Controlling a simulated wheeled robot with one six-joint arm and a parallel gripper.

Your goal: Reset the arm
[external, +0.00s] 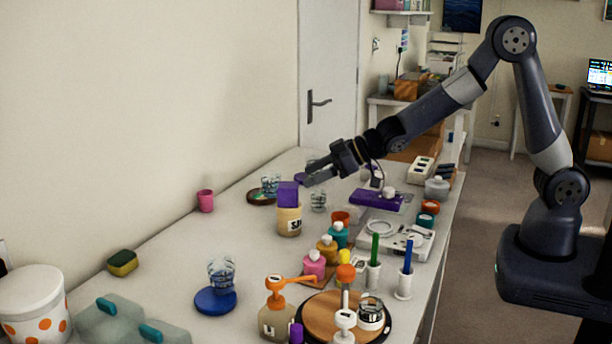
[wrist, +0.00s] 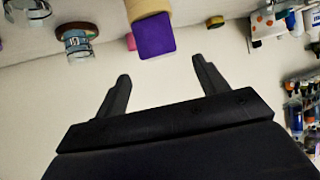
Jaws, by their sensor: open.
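My gripper (external: 312,174) reaches out over the far part of the long white table, pointing left. In the wrist view my gripper (wrist: 160,85) shows two dark fingers spread wide with nothing between them. A bottle with a purple cap (external: 288,194) and a pale tan body stands just left of and below the fingers in the external view. In the wrist view the purple cap (wrist: 154,36) lies beyond the fingertips, apart from them. My arm is bent high at the elbow, with its base at the right.
Glass cups (external: 270,184) stand behind the bottle, some on dark coasters. A pink cup (external: 205,200), a blue coaster with a glass (external: 221,272), a purple box (external: 376,199), a wooden turntable (external: 318,310) and several pump bottles crowd the table. The left middle is clear.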

